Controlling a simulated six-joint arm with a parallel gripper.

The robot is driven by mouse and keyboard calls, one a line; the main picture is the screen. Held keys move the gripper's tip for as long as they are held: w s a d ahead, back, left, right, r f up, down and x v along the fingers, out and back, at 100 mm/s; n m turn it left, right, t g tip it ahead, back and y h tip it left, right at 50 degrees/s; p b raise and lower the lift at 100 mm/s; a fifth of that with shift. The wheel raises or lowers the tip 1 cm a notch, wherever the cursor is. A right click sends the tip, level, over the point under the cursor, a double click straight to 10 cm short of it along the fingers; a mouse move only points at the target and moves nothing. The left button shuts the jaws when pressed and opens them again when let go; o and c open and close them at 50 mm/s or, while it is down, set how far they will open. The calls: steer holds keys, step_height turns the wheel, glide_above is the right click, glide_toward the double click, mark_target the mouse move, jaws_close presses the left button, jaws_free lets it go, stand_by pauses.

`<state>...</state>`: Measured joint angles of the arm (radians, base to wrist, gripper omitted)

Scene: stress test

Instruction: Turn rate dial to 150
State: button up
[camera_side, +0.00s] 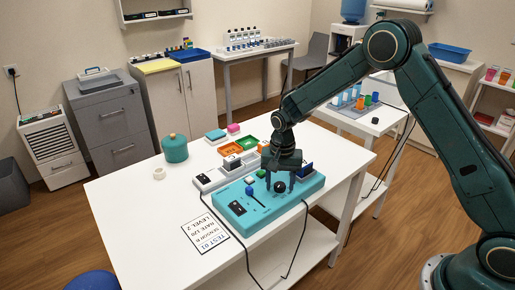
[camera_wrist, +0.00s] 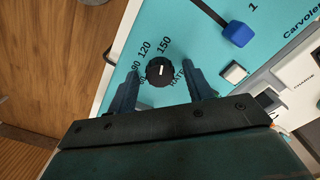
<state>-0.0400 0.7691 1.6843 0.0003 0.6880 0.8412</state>
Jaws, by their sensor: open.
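The rate dial (camera_wrist: 160,71) is a round black knob with a white pointer line on a teal device (camera_side: 240,207). Printed numbers beside it include 90, 120 and 150. The pointer line looks roughly upright in the wrist view, near the 120 and 150 side; I cannot tell its exact setting. My gripper (camera_wrist: 163,72) is open, with one finger on each side of the dial and a visible gap to it. In the side view my gripper (camera_side: 280,186) points down over the device, around the dark dial.
A blue slider knob (camera_wrist: 236,34) and a white button (camera_wrist: 234,73) sit on the panel near my right finger. A printed card (camera_side: 205,232) lies on the white table in front. A grey device (camera_side: 213,181) stands just behind. Black cables hang over the front edge.

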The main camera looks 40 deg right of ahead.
mark_target(280, 184)
step_height(280, 184, up, 14)
stand_by(0.8)
steer(key=shift+f, duration=0.1)
steer(key=s+d+r+n+t, duration=0.1)
steer(key=s+r+n+t, duration=0.25)
steer(key=s+r, duration=1)
steer(key=s+d+n+t, duration=0.1)
steer(key=s+n, duration=0.4)
steer(key=s, duration=1.3)
steer(key=shift+s+f+n+t, duration=0.2)
steer(key=shift+f+n+t, duration=0.15)
steer(key=shift+f+t, duration=0.15)
